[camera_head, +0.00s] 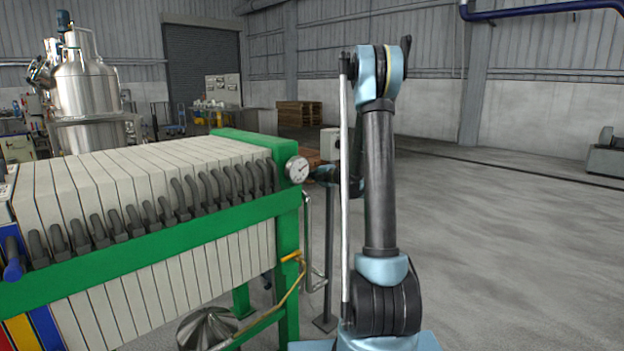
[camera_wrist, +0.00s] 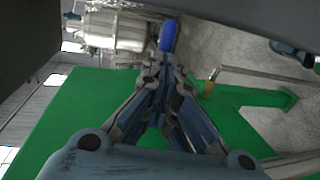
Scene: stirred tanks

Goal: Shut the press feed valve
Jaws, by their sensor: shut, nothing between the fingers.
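In the wrist view my gripper (camera_wrist: 163,62) is shut and empty. Its fingertips point at a rounded blue piece (camera_wrist: 168,35), which looks like a handle end; I cannot tell whether they touch it. The green frame of the press lies below and around the fingers in that view. In the head view the filter press (camera_head: 150,255) fills the left side, with pale plates in a green frame. I cannot make out a press feed valve for certain in the head view.
A yellow pipe (camera_head: 291,291) runs low beside the green leg. A steel tank (camera_head: 86,90) stands at the back left. The grey floor (camera_head: 500,240) on the right is clear.

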